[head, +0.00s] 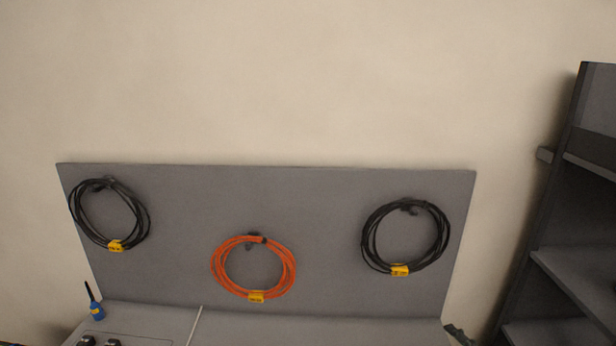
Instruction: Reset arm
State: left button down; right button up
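Neither of my grippers shows clearly in the head view. A small dark piece (457,334) pokes in at the bottom edge, right of the panel; I cannot tell whether it is part of my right arm. The task names no object. On the grey panel (330,200) hang a black cable coil (147,215) at the left, an orange cable coil (293,270) in the middle and another black cable coil (447,235) at the right. Each coil has a yellow tag.
A grey worktop (320,328) runs below the panel. A blue bottle with a dark spout (97,311) stands at its left, near dark knob-like items (112,342). A thin white rod (195,325) lies right of them. A dark shelf unit (545,225) stands at the right.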

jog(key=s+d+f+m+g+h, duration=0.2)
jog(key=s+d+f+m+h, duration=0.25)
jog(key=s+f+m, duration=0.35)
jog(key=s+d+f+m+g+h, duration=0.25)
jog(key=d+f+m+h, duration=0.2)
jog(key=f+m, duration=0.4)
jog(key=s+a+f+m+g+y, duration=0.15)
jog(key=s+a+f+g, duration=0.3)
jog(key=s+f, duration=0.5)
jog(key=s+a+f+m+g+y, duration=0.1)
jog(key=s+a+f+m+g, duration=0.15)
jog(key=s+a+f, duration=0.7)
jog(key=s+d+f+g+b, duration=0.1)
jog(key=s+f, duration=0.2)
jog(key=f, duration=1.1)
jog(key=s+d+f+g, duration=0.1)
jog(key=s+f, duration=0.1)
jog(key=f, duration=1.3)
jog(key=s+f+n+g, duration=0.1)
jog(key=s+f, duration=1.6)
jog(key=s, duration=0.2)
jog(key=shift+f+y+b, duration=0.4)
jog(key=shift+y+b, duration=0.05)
